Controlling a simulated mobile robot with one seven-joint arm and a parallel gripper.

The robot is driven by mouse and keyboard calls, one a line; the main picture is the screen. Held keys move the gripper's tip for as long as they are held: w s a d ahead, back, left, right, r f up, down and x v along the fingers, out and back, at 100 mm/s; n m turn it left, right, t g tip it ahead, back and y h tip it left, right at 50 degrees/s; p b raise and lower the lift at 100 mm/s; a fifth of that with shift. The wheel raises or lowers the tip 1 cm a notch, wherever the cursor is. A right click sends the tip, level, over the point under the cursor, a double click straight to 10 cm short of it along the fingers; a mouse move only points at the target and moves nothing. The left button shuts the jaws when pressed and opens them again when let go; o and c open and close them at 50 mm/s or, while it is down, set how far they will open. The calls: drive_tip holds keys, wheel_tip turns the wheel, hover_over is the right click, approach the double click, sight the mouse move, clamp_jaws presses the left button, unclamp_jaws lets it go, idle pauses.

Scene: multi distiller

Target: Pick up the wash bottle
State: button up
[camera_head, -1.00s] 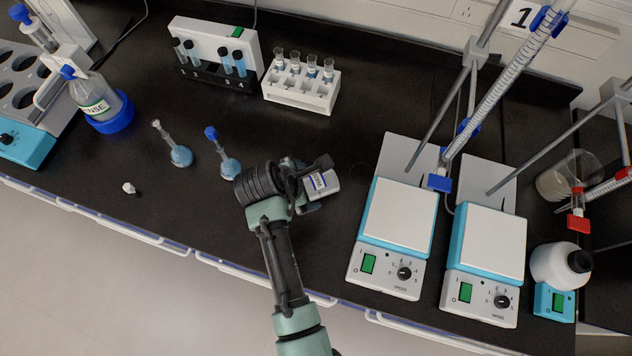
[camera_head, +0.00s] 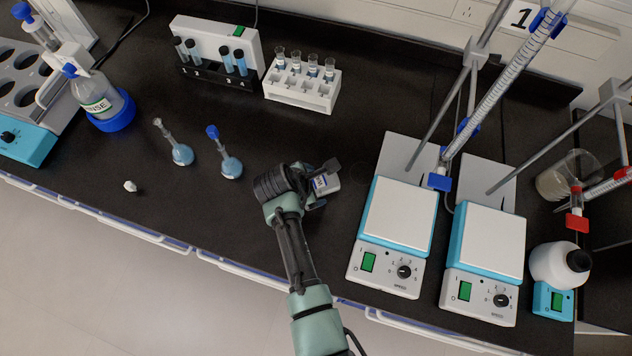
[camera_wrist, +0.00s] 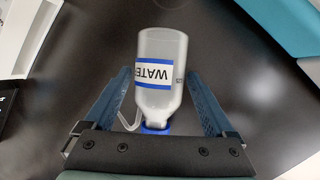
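The wash bottle (camera_wrist: 160,75) is whitish and translucent, with a blue-edged "WATER" label, a blue cap and a thin pale spout tube. In the wrist view it lies between the two blue fingers of my gripper (camera_wrist: 158,73), its cap end towards the palm. The fingers are apart, with a visible gap on the left and a narrower one on the right. In the head view the wash bottle (camera_head: 325,184) is on the black bench, partly hidden by my gripper (camera_head: 314,187).
Two blue-liquid flasks (camera_head: 182,154) (camera_head: 230,166) stand left of my arm. A white tube rack (camera_head: 302,90) is behind. Two hotplates (camera_head: 399,215) (camera_head: 488,243) with stands and a burette are to the right. Bare bench lies between rack and bottle.

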drive_tip(key=c, duration=0.7)
drive_tip(key=shift+o, duration=0.2)
drive_tip(key=shift+r, duration=0.15)
